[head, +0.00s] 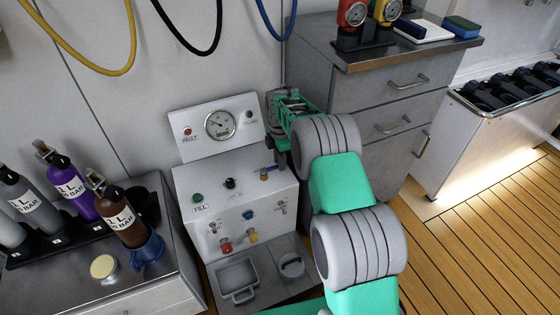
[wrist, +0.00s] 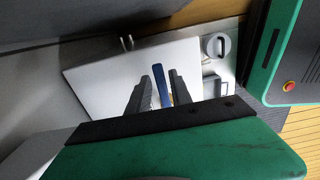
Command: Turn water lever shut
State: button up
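The fill panel (head: 212,183) is a white console with a gauge, knobs and small valves. A blue lever (head: 269,168) on a brass valve (head: 264,177) sits at the right of its sloping top; I take it to be the water lever. My gripper (head: 281,160) is at this lever and partly covers it in the head view. In the wrist view the blue lever (wrist: 161,85) stands between the two dark fingers of my gripper (wrist: 160,77). The fingers are apart, with gaps visible beside the lever. Contact with the lever cannot be told.
A gauge (head: 220,124) is on the panel's upright back. Red (head: 226,247) and yellow (head: 253,236) valves are on its front. Bottles (head: 119,214) stand on the left counter. A grey cabinet (head: 375,110) is close behind my arm at the right.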

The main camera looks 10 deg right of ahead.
grip_shut()
dwell(1.1)
